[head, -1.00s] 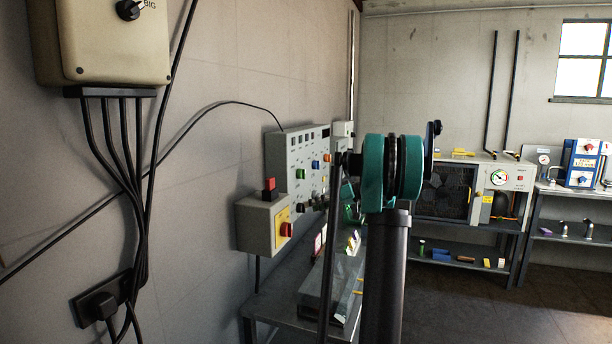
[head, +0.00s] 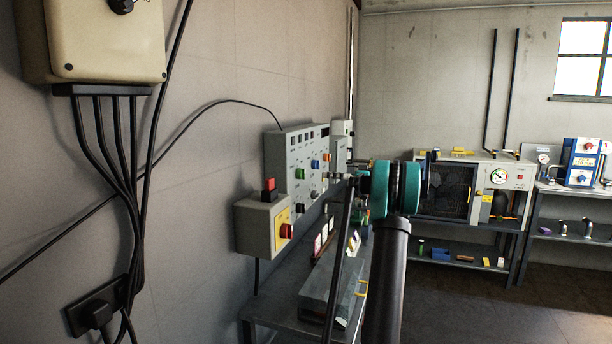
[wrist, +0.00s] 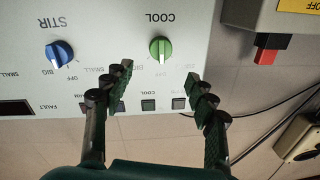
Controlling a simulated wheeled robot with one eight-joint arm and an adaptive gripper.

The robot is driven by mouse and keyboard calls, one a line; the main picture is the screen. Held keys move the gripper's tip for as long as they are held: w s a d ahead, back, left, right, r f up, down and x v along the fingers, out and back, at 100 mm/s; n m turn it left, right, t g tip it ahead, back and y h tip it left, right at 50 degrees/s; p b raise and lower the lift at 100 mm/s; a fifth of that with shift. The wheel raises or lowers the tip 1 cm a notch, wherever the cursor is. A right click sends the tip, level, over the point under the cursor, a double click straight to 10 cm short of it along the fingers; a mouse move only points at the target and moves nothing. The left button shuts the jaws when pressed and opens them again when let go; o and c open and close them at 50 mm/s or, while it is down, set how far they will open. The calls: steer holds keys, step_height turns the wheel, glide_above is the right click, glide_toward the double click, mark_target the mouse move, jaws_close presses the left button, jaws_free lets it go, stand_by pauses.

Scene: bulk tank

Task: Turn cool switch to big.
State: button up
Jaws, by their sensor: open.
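The cool switch is a green round knob (wrist: 160,50) under the word COOL on a grey panel. The wrist view shows it upside down. Its pointer line runs up and down in the picture; the marks beside it are partly hidden. My gripper (wrist: 164,90) is open and empty, its dark fingers spread wide in front of the panel, one to each side below the knob in the picture. Neither finger touches the knob. In the head view the green knob (head: 301,174) shows small on the wall panel (head: 275,160), with my arm to its right.
A blue STIR knob (wrist: 59,53) sits left of the green one in the wrist view. A grey box with a red rocker (head: 269,190) and red knob (head: 286,231) juts from the wall nearer me. A metal bench (head: 270,312) stands below the panel.

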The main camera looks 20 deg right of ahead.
mark_target(301, 174)
steer(key=x, duration=1)
steer(key=shift+a, duration=0.15)
steer(key=shift+c, duration=0.5)
steer(key=c, duration=1.1)
steer(key=shift+o, duration=0.2)
steer(key=shift+f+m+t, duration=0.15)
steer(key=shift+m+t, duration=0.15)
steer(key=shift+m, duration=4.8)
